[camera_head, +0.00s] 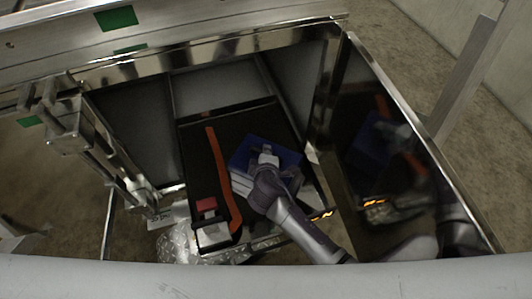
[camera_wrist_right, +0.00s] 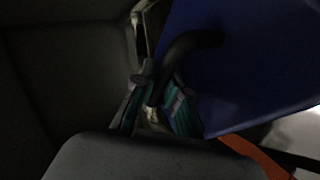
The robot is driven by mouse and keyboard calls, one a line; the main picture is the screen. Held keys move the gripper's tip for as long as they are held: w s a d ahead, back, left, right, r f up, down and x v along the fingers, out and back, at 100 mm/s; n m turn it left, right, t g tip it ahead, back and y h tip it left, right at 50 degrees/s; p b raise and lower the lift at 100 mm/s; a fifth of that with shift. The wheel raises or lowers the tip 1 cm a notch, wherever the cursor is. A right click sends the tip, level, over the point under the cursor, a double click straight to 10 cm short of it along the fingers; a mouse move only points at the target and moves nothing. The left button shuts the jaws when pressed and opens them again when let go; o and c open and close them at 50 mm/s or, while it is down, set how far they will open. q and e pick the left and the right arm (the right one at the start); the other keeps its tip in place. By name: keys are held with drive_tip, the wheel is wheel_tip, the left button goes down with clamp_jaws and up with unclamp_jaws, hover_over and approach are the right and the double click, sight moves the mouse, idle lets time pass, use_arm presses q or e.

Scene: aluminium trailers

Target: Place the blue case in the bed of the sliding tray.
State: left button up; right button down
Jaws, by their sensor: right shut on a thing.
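The blue case (camera_head: 285,155) is over the right part of the sliding tray's dark bed (camera_head: 190,150), inside the open metal compartment. My right gripper (camera_head: 266,158) is at the case and covers part of it. In the right wrist view, the blue case (camera_wrist_right: 245,70) fills the upper right, and the teal-padded fingers of my right gripper (camera_wrist_right: 157,105) are closed on its dark curved handle (camera_wrist_right: 190,45). I cannot tell whether the case rests on the bed or hangs just above it. My left gripper is not in view.
A long orange object (camera_head: 220,170) lies in the tray left of the case. A red object (camera_head: 206,205) is near the tray's front left. Crumpled clear wrap (camera_head: 175,243) lies by its front left corner. A glossy dark panel (camera_head: 385,130) on the right mirrors the scene.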

drive_tip(key=shift+r, duration=0.2)
drive_tip(key=shift+f, duration=0.1)
drive_tip(key=c, duration=1.2)
unclamp_jaws()
drive_tip(key=shift+s+f, duration=0.1)
drive_tip(key=shift+f, duration=0.05)
drive_tip(key=p+v, duration=0.1)
drive_tip(key=v, duration=1.1)
